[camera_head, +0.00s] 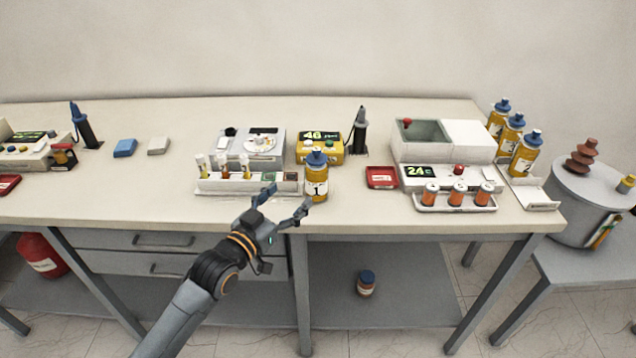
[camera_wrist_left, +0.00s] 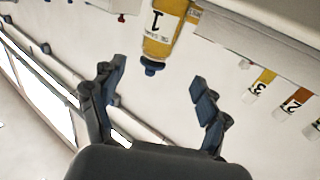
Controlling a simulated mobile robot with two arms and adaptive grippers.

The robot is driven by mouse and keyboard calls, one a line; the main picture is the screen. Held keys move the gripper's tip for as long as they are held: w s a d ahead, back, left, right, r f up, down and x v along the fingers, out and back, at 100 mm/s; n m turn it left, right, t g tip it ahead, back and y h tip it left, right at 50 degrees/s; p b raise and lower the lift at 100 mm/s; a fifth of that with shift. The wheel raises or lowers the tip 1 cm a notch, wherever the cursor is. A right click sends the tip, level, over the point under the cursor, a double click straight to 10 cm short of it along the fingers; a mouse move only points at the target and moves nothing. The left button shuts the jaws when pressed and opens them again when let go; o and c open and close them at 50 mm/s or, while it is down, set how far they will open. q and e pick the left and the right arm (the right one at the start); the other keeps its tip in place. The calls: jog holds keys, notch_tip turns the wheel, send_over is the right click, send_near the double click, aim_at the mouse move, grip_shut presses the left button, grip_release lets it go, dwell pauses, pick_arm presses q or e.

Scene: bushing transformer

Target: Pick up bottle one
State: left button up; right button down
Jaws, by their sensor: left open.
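Bottle one (camera_head: 316,178) is a yellow bottle with a blue cap and a white label marked 1. It stands upright near the front edge of the table, right of the tube rack. My left gripper (camera_head: 286,203) is open and empty, in front of the bottle and a little to its left, apart from it. In the left wrist view, bottle one (camera_wrist_left: 163,32) appears upside down at the top, beyond the gap between the open fingers (camera_wrist_left: 158,92). My right gripper is not in view.
A rack (camera_head: 247,183) with several tubes stands just left of the bottle. A yellow meter (camera_head: 320,146) stands behind it and a red tray (camera_head: 381,177) lies to its right. Several similar bottles (camera_head: 524,153) stand at the far right. The table (camera_head: 350,213) front is clear beside the bottle.

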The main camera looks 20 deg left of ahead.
aim_at(310, 177)
pick_arm(q)
jog(key=x, duration=0.6)
jog(key=shift+w+d+p, duration=0.15)
jog(key=shift+w+p, duration=0.1)
jog(key=shift+p, duration=0.05)
jog(key=shift+p+x, duration=0.55)
jog(key=shift+x, duration=2.1)
jog(key=shift+s+f, duration=0.1)
jog(key=shift+s, duration=0.05)
jog(key=shift+c, duration=0.7)
jog(key=c, duration=1.4)
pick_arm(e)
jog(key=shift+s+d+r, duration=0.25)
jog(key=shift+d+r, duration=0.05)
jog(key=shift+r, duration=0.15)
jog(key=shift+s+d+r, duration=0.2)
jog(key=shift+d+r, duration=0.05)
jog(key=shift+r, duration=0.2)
